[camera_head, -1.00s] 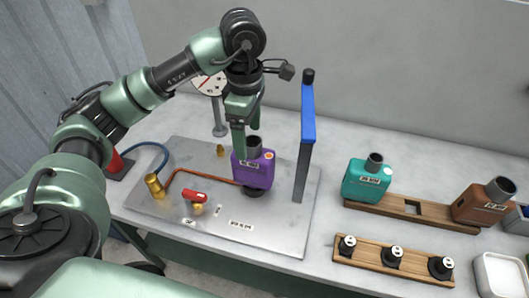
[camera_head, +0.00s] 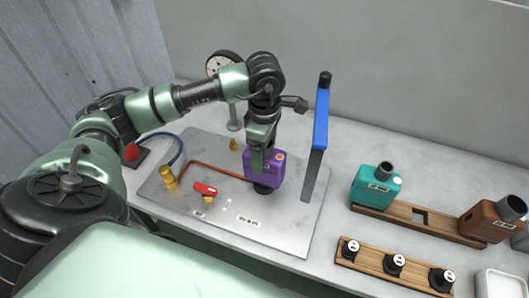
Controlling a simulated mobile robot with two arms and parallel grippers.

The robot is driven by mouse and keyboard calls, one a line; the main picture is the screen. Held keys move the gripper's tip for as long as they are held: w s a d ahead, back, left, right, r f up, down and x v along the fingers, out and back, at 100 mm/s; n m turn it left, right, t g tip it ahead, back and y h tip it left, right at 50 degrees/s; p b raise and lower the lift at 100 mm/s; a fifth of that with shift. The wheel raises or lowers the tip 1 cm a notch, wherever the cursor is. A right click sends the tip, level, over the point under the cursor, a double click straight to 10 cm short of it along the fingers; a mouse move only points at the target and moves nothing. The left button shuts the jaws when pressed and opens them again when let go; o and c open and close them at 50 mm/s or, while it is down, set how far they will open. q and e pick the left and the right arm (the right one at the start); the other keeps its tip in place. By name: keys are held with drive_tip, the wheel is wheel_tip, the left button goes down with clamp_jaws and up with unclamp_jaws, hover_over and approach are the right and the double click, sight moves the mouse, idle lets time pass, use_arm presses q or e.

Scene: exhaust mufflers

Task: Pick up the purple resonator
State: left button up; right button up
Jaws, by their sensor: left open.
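The purple resonator (camera_head: 264,170) stands upright on a small black base on the grey metal plate (camera_head: 285,232). It has a dark pipe at its top, mostly hidden behind my gripper, and an orange spot on its top right. My left gripper (camera_head: 262,163) points down from above at the resonator's top, with its green fingers open. One finger overlaps the front of the purple body in the picture. I cannot tell whether the fingers touch it. My right gripper is not in view.
A blue-topped upright post (camera_head: 319,135) stands close to the right of the resonator. A red-handled valve (camera_head: 206,189), copper pipe and brass fitting (camera_head: 169,178) are at left. A teal resonator (camera_head: 375,187) and a brown one (camera_head: 490,218) sit on a wooden rack at right, behind a strip (camera_head: 392,264) with black fittings.

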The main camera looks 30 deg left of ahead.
use_arm(q)
drive_tip(key=c, duration=1.2)
drive_tip(key=shift+r, duration=0.1)
drive_tip(key=shift+c, duration=0.7)
